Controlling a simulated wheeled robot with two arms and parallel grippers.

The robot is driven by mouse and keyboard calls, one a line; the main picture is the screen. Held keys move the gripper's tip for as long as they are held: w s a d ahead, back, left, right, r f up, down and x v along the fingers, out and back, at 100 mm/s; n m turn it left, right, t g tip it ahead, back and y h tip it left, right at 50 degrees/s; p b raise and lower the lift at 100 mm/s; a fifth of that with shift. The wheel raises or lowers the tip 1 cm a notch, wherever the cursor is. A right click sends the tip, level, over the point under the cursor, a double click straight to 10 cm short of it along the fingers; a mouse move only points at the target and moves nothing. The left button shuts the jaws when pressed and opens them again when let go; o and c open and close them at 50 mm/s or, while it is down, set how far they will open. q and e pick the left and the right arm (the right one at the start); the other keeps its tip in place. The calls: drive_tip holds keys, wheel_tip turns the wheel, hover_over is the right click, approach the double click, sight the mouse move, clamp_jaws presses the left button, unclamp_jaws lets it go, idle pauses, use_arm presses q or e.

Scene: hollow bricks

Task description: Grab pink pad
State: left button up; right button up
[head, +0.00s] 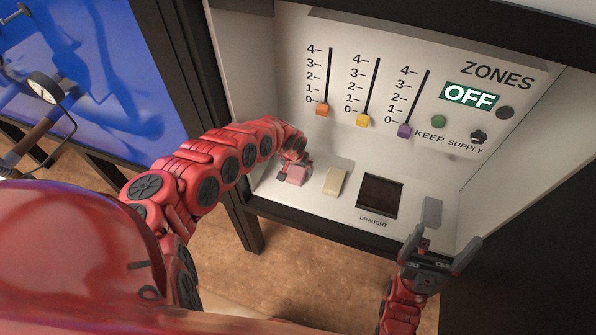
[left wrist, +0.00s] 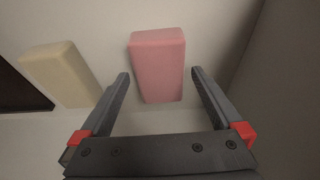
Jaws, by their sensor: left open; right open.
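The pink pad (head: 297,174) is a small block on the white ledge of the panel, at the left end of a row. In the left wrist view the pink pad (left wrist: 158,65) lies ahead, between the lines of the two fingers. My left gripper (head: 296,160) is at the pink pad in the head view and partly covers it. In the left wrist view my left gripper (left wrist: 160,88) is open, with one finger on each side of the pad's near part; contact cannot be told. My right gripper (head: 437,246) is open and empty at the ledge's front right.
A cream pad (head: 335,181) stands just right of the pink one and also shows in the left wrist view (left wrist: 62,74). Right of it are a dark draught opening (head: 380,195) and a grey pad (head: 432,212). Sliders and an OFF display (head: 469,95) are on the upright panel.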

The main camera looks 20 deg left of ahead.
use_arm(q)
drive_tip(key=shift+f, duration=0.2)
idle(0.6)
drive_tip(key=c, duration=1.3)
